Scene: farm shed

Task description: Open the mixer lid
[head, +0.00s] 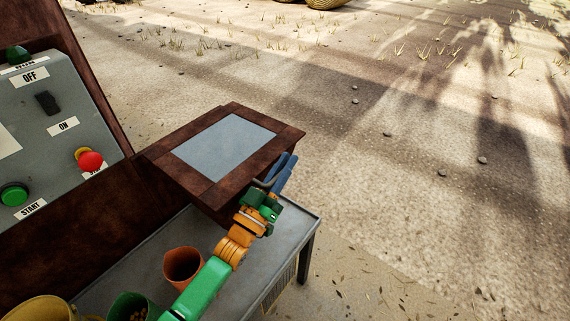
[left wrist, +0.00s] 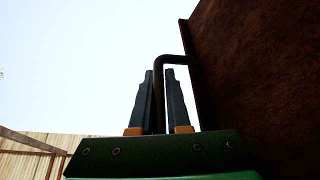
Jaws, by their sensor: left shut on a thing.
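The mixer lid (head: 285,136) is a rusty brown frame around a pale grey panel, right of the control panel in the head view. Its brown face fills the right side of the left wrist view (left wrist: 260,70). A dark bent handle (left wrist: 158,95) comes out from the lid's edge. My left gripper (head: 284,172) is at the lid's front right edge, its blue-grey fingers shut on the handle. In the left wrist view the handle bar runs between the two fingers (left wrist: 159,98). How far the lid is raised is hard to tell. My right gripper is out of view.
A grey control panel (head: 62,140) with OFF, ON and START labels stands at left. A metal table (head: 225,265) below holds an orange pot (head: 183,266), a green pot (head: 130,308) and a yellow container (head: 42,309). The sandy ground at right is open.

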